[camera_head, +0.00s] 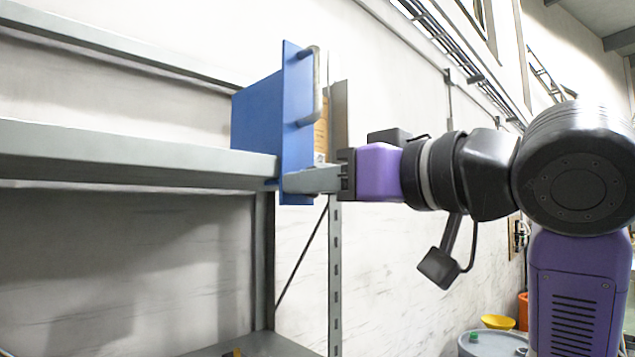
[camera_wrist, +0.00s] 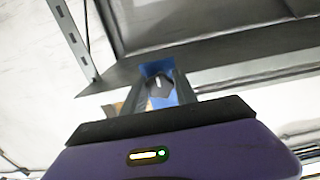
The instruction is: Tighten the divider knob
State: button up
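The blue divider (camera_head: 262,115) stands upright at the end of the grey shelf, with a pale bar handle (camera_head: 317,85) on its front plate. My gripper (camera_head: 300,181) reaches to the lower part of that plate, level with the shelf edge. In the head view the fingers hide the knob. In the wrist view, a dark knob (camera_wrist: 160,87) with a white mark sits between the two fingers of my gripper (camera_wrist: 161,86), with blue panel around it. The fingers are apart, one on each side of the knob. Whether they press on it is unclear.
The grey shelf (camera_head: 120,155) runs left from the divider, with another beam above. A perforated post (camera_head: 335,280) stands below my gripper. A grey barrel (camera_head: 492,343) and a yellow bowl (camera_head: 497,322) are on the lower right. A white wall is behind.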

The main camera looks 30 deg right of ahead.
grip_shut()
